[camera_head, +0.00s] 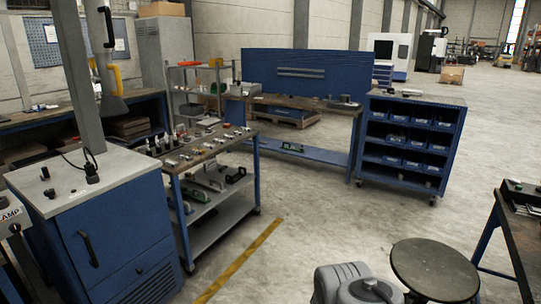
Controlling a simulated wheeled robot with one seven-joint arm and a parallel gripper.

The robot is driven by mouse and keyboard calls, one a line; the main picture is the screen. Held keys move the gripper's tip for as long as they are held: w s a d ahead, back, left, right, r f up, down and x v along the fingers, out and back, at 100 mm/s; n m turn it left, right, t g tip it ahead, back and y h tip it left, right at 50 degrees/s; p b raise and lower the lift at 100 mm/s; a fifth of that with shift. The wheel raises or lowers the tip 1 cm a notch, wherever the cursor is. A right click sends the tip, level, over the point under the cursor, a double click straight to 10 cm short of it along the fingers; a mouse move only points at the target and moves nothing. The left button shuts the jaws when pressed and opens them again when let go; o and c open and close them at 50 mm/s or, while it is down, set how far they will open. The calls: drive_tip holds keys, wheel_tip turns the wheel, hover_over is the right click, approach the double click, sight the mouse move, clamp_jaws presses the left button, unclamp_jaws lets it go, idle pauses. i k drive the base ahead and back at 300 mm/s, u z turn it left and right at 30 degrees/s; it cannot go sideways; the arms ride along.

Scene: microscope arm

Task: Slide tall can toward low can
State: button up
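I cannot make out a tall can or a low can for certain in the head view. Several small upright pieces and metal parts stand on the top of the blue cart (212,150), too small to tell apart. A grey rounded part at the bottom edge, right of centre, looks like part of my own arm. My gripper's fingers do not show.
A blue cabinet (115,235) stands at the left beside the cart. A workbench (305,104) and a blue bin shelf (412,140) stand behind. A round stool (435,268) and a dark table (522,235) are at the right. The middle floor is clear.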

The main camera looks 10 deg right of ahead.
sight(400, 178)
drive_tip(key=z, duration=0.15)
drive_tip(key=i, duration=3)
drive_tip(key=z, duration=1)
drive_tip(key=i, duration=2.25)
drive_tip(key=z, duration=0.5)
drive_tip(key=i, duration=0.3)
drive_tip(key=z, duration=1.1)
drive_tip(key=k, duration=1.25)
drive_tip(key=z, duration=0.7)
drive_tip(key=i, duration=1.5)
drive_tip(key=u, duration=1)
drive_tip(key=i, duration=0.95)
drive_tip(key=u, duration=0.95)
